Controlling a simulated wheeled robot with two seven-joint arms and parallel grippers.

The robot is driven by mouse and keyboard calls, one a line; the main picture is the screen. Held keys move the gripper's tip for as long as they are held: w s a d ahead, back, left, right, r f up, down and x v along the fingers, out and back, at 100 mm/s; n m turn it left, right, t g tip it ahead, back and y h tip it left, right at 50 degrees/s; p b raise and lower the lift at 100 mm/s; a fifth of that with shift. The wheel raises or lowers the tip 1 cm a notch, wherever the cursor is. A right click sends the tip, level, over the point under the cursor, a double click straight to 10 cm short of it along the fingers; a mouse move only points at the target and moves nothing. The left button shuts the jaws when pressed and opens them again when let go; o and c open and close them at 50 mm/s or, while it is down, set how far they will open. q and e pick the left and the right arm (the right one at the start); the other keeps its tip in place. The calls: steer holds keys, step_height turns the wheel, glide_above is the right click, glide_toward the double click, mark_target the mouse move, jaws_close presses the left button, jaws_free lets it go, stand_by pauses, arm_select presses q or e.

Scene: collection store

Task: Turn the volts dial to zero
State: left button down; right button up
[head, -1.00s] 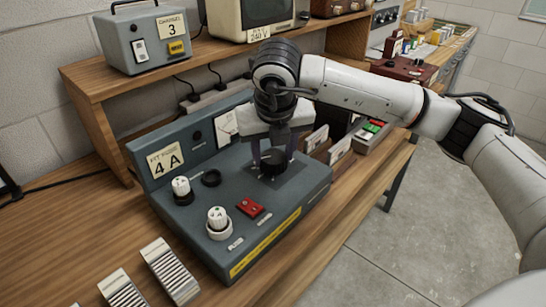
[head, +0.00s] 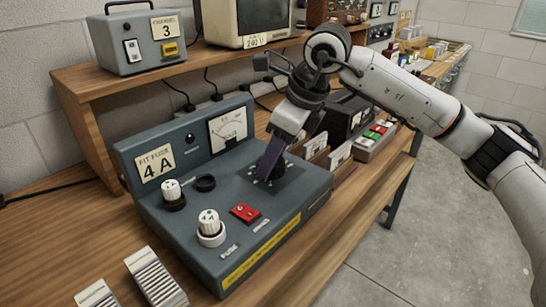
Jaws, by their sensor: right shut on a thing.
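A grey-blue test panel (head: 190,240) sits on the wooden bench, with a "FIT FUSE 4 A" label and an upright meter (head: 228,129) at its back. A black dial (head: 278,170) stands on a dark square plate at the panel's right end. My right gripper (head: 270,170) reaches down from the right, tilted, with its fingers shut on this dial and hiding part of it. The dial's lettering and pointer cannot be read, so I cannot tell its setting. My left gripper is not in the head view.
Two white-topped fuse holders (head: 210,228), an empty black socket (head: 205,183) and a red switch (head: 245,212) are on the panel. Ribbed pale blocks (head: 156,277) lie in front. A grey box (head: 140,40) and a monitor (head: 228,22) stand on the shelf above. Card holders are right of the panel.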

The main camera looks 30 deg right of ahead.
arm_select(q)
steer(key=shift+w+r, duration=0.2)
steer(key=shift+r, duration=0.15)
arm_select(e)
steer(key=n, duration=0.2)
steer(key=shift+d+r+n+y, duration=0.1)
steer(key=shift+d+n+y, duration=0.05)
steer(key=shift+n+y, duration=0.2)
steer(key=shift+n+g, duration=0.25)
steer(key=shift+g, duration=0.05)
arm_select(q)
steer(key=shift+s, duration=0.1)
arm_select(e)
steer(key=shift+y, duration=0.25)
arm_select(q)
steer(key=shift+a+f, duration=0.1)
arm_select(e)
steer(key=o, duration=1.1)
steer(key=shift+c, duration=0.2)
arm_select(q)
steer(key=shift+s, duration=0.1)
steer(key=shift+p, duration=0.45)
arm_select(e)
steer(key=v, duration=1)
steer(key=shift+r, duration=0.1)
